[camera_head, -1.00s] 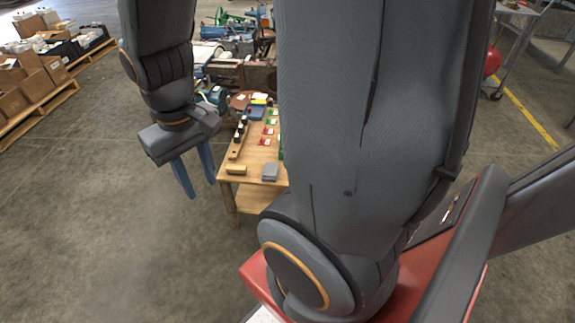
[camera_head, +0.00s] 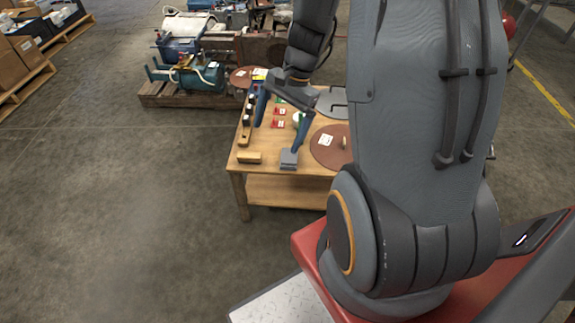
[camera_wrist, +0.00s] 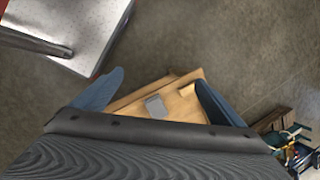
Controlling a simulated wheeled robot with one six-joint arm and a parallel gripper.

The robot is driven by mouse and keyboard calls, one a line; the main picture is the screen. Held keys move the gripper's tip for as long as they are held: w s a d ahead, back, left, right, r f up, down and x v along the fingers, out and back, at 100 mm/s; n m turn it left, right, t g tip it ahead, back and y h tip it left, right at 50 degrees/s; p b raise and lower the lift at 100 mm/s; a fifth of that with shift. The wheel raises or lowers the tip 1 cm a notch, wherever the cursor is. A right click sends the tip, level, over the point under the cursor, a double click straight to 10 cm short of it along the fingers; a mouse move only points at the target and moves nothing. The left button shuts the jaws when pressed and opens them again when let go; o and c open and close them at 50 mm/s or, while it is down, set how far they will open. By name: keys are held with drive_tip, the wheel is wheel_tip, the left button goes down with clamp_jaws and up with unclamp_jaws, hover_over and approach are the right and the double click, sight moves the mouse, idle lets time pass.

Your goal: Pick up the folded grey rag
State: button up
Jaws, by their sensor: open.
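The folded grey rag (camera_head: 289,159) lies near the front edge of the wooden table (camera_head: 268,182). It also shows in the wrist view (camera_wrist: 155,105), between the two fingers and some way beyond them. My gripper (camera_head: 280,130) is open and empty, with its blue fingers spread wide. In the head view the right finger's tip appears just above the rag; the wrist view shows a gap to the table. In the wrist view my gripper (camera_wrist: 160,90) has one finger on each side of the rag.
A tan block (camera_head: 249,157) lies left of the rag. Pallets with machinery (camera_head: 190,92) stand behind. The floor at left is clear.

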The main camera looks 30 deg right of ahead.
sight(291, 156)
drive_tip(key=w+d+f+m+t+b, duration=0.1)
drive_tip(key=w+d+f+m+b, duration=0.1)
drive_tip(key=d+f+m, duration=0.2)
drive_tip(key=w+d+f+m+t+b, duration=0.1)
drive_tip(key=w+d+f+m+b, duration=0.1)
drive_tip(key=f, duration=0.7)
drive_tip(key=w+d+f+m+t+y+b, duration=0.1)
drive_tip(key=w+d+f+m+b, duration=0.1)
drive_tip(key=d+f+m, duration=0.3)
drive_tip(key=shift+w+d+f+m, duration=0.3)
drive_tip(key=shift+w+d+f, duration=0.35)
drive_tip(key=shift+d+f, duration=0.3)
drive_tip(key=shift+w+b+x, duration=0.2)
drive_tip(key=shift+b+x, duration=0.35)
drive_tip(key=shift+x, duration=2.55)
drive_tip(key=shift+a+r, duration=0.1)
drive_tip(key=shift+a, duration=0.05)
drive_tip(key=shift+c, duration=0.4)
drive_tip(key=c, duration=1.2)
drive_tip(key=shift+o, duration=0.2)
drive_tip(key=shift+r, duration=0.1)
wheel_tip(291, 156, up, 10)
drive_tip(key=p, duration=0.1)
drive_tip(key=shift+p, duration=0.4)
